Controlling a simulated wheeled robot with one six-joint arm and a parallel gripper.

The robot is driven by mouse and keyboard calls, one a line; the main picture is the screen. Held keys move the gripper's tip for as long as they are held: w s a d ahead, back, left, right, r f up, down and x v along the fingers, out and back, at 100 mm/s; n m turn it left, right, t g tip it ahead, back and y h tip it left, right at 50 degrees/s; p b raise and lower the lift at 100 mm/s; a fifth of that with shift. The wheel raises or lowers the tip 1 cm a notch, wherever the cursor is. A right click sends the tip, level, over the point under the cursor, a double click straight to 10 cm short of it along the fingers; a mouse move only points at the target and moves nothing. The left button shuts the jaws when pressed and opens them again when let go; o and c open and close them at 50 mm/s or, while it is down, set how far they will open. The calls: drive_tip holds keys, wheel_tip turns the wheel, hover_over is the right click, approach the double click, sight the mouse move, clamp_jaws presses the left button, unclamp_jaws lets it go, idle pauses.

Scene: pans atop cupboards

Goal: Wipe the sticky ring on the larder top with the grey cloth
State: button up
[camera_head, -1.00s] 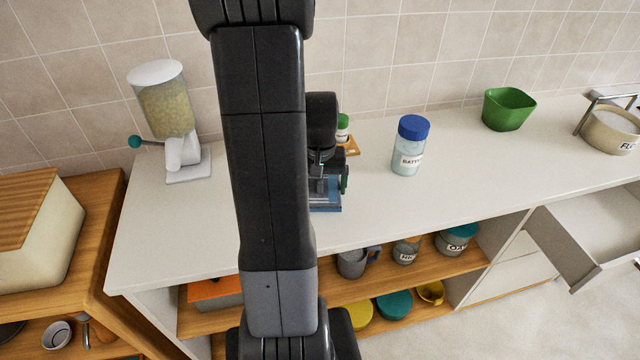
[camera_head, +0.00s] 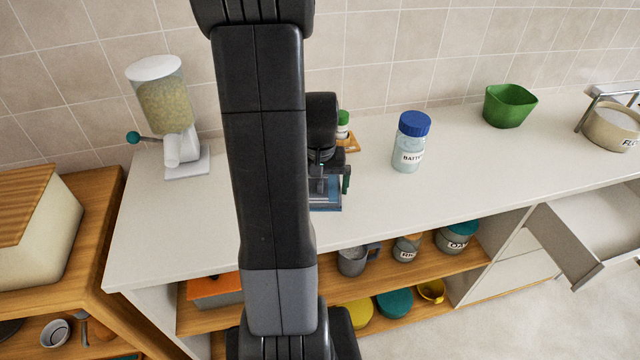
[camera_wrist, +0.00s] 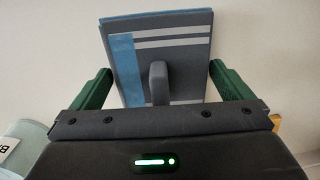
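The grey cloth (camera_wrist: 180,62), a flat folded pad with pale stripes, a blue band and a raised grey ridge, lies on the larder top (camera_head: 390,205). In the head view, only part of the cloth (camera_head: 326,207) shows beyond my arm. My gripper (camera_wrist: 160,72) is over the cloth, its green fingers wide apart on either side. The ridge stands between them with clear gaps; whether a fingertip touches the cloth's edge I cannot tell. My gripper also shows in the head view (camera_head: 330,183), partly hidden. I see no sticky ring; my arm covers part of the top.
A blue-lidded jar (camera_head: 411,145) stands right of my gripper. A small green-capped bottle (camera_head: 343,127) is behind it. An open drawer (camera_head: 590,225) juts out at right.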

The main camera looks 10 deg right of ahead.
drive_tip(key=shift+r+p, duration=0.3)
drive_tip(key=shift+r, duration=0.1)
idle(0.4)
drive_tip(key=c, duration=0.7)
drive_tip(key=shift+o, duration=0.2)
